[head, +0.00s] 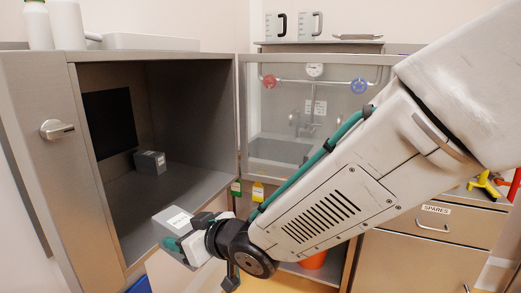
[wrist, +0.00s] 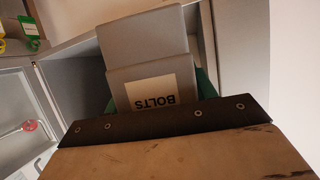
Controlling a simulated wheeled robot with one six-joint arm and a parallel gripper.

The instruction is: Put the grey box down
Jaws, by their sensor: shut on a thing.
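A grey box (head: 180,221) with a white label is in my gripper (head: 187,243), in front of the open cabinet at left in the head view. In the wrist view this grey box (wrist: 150,68) fills the upper middle, and its label reads BOLTS. Green finger pads show beside it, partly hidden behind it. My gripper is shut on the box and holds it tilted in the air.
The open steel cabinet (head: 200,185) has bare floor around the second box and a dark panel on its inner wall. A handled steel front (head: 57,129) borders it at left. A sink bay (head: 280,148) with taps lies right of it. Drawers (head: 430,260) stand at lower right.

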